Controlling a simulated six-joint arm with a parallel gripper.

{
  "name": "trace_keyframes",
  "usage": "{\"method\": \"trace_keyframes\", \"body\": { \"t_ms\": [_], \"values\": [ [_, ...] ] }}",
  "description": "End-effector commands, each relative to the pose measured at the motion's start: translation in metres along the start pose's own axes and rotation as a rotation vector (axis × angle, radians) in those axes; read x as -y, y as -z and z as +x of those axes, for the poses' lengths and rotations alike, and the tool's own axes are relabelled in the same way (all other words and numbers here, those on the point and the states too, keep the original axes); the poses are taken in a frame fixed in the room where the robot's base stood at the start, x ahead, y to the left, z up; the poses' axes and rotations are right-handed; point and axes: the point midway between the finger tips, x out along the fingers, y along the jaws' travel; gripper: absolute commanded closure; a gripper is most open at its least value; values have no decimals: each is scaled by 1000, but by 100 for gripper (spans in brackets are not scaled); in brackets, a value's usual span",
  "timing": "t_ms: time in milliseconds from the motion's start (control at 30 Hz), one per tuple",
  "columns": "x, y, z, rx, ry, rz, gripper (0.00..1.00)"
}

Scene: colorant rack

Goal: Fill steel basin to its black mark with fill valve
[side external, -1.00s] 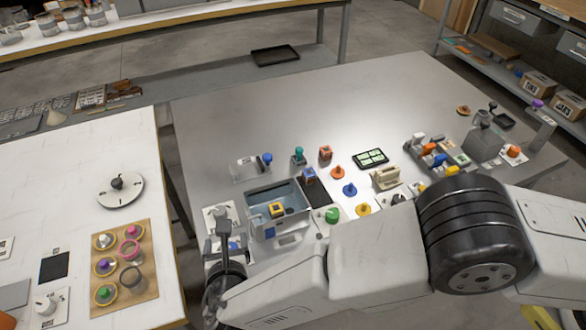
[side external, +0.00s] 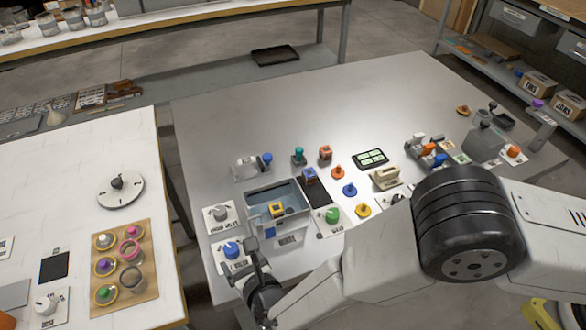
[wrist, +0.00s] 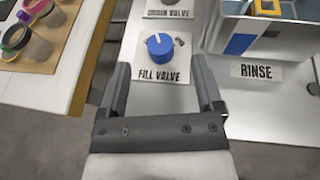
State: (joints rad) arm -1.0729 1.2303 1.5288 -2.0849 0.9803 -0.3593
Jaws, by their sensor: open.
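The steel basin (side external: 297,222) stands on the grey table with a yellow block (side external: 277,209) inside. Its interior looks bluish; I cannot make out the black mark or a clear water level. The basin's corner (wrist: 222,32) shows at the upper right of the wrist view. The fill valve is a blue knob (side external: 231,249) on a white labelled plate, left of the basin's front; it also shows in the wrist view (wrist: 160,47). My gripper (wrist: 162,84) is open and empty, with its fingers short of the knob and apart from it. In the side view my gripper (side external: 250,255) is beside the knob.
The drain valve (side external: 220,212), a grey knob on a plate, sits behind the fill valve. A RINSE label (wrist: 256,72) lies in front of the basin. A green knob (side external: 332,215) and several coloured pieces stand to the right. The table's back is clear.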

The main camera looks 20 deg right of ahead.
Motion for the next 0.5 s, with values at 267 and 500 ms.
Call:
{"method": "trace_keyframes", "body": {
  "t_ms": [267,500],
  "values": [
    [3,12,-4,-21,-54,-18,16],
    [2,12,0,-21,-53,-18,16]
  ]
}}
